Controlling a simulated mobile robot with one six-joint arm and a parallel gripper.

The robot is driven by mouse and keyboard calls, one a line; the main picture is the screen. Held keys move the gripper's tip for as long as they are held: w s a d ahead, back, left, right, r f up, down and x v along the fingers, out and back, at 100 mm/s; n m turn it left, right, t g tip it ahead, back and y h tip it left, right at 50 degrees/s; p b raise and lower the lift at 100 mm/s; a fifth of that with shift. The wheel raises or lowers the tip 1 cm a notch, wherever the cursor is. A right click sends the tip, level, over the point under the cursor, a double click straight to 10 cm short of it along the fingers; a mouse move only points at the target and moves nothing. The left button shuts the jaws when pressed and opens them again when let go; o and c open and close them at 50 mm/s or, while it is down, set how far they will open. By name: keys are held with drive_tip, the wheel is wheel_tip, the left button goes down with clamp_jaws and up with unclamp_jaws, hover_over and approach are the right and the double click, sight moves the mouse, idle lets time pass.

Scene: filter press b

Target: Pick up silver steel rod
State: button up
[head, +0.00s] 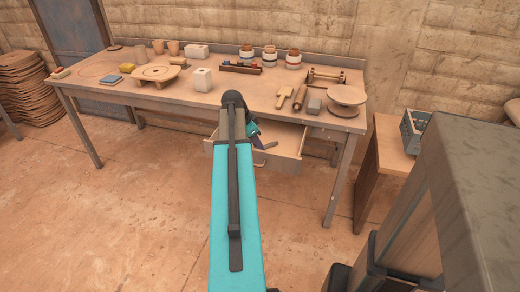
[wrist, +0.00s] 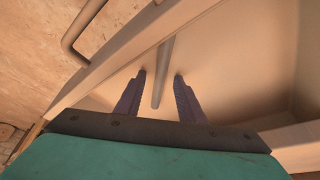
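The silver steel rod (wrist: 165,58) is a thin grey bar inside the open drawer (head: 287,161). In the wrist view the drawer's front wall (wrist: 130,62) runs diagonally at the left. My gripper (wrist: 159,75) is open over the drawer, with one dark finger on each side of the rod. A gap shows between the rod and each finger. I cannot tell how far the fingertips are above the drawer floor. In the head view my arm covers part of the drawer, and the rod cannot be made out there.
The workbench (head: 220,95) above the drawer carries cups, jars, a round wooden stand (head: 155,73) and a pale block (head: 202,79). The drawer handle (wrist: 76,32) sticks out in front. A side table (head: 395,150) with a grey crate (head: 416,132) stands at the right.

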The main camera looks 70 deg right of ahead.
idle(0.3)
clamp_jaws()
drive_tip(key=shift+r, duration=0.1)
wheel_tip(320, 180, up, 10)
drive_tip(key=shift+p, duration=0.35)
idle(0.6)
idle(0.4)
